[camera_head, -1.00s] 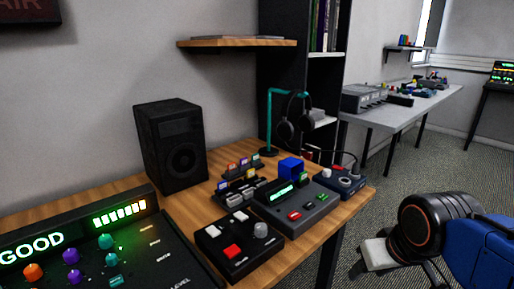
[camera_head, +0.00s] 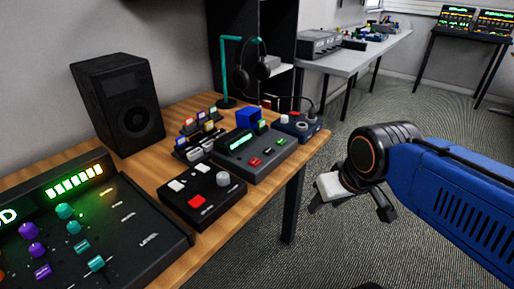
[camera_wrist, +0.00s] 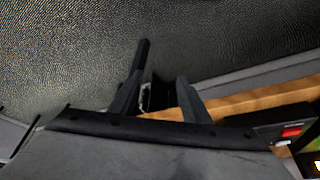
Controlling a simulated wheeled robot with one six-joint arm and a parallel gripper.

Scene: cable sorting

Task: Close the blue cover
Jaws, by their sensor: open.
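The blue cover (camera_head: 248,118) is a small blue block-like part at the back of a dark grey device (camera_head: 253,152) with a green lit display. I cannot tell from this view how far it stands open. My gripper (camera_head: 350,205) is off the table's right side, over the floor, well apart from the cover. In the wrist view my gripper (camera_wrist: 163,65) is open, with nothing between its fingers. The wrist view does not show the cover.
A black box with a red button (camera_head: 197,203), a dark blue device (camera_head: 297,125) and a headphone stand (camera_head: 224,75) are near the cover. A speaker (camera_head: 118,105) and a mixing console (camera_head: 95,235) stand left. The floor (camera_head: 320,245) right of the wooden table (camera_head: 240,215) is clear.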

